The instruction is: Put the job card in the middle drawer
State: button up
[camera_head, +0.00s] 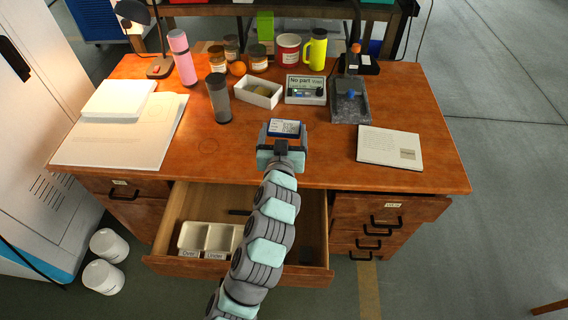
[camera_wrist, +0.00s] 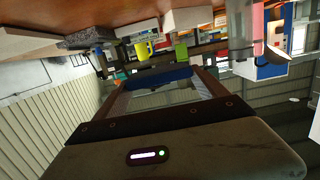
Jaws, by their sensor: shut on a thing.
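The job card (camera_head: 285,127) is a small white card with a blue band and printed text. My gripper (camera_head: 282,146) is shut on it, above the desk's front middle. In the wrist view the card (camera_wrist: 160,76) shows as a blue edge between the fingers of my gripper (camera_wrist: 158,88). The middle drawer (camera_head: 313,266) is pulled open below the desk front, and my arm crosses over it. Inside it, on the left, is a white two-part tray (camera_head: 207,225) labelled "Over" and "Under". A dark item (camera_head: 240,212) lies behind the tray. My arm hides part of the drawer floor.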

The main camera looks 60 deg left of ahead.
notch_tip(320, 180, down, 12)
jog(key=b, duration=0.3)
jog(key=shift+f, duration=0.25)
jog(key=shift+b, duration=0.3)
jog(key=shift+f, duration=0.2)
jog(key=o, duration=1.3)
jog(key=shift+c, duration=0.2)
jog(key=f+p+v, duration=0.1)
jog(key=p+v, duration=0.2)
jog(key=v, duration=0.7)
jog(key=shift+r, duration=0.15)
jog(key=shift+s+d+r, duration=0.1)
jog(key=shift+s+d, duration=0.15)
jog(key=shift+c, duration=0.3)
jog(key=shift+s, duration=0.1)
jog(key=c, duration=0.4)
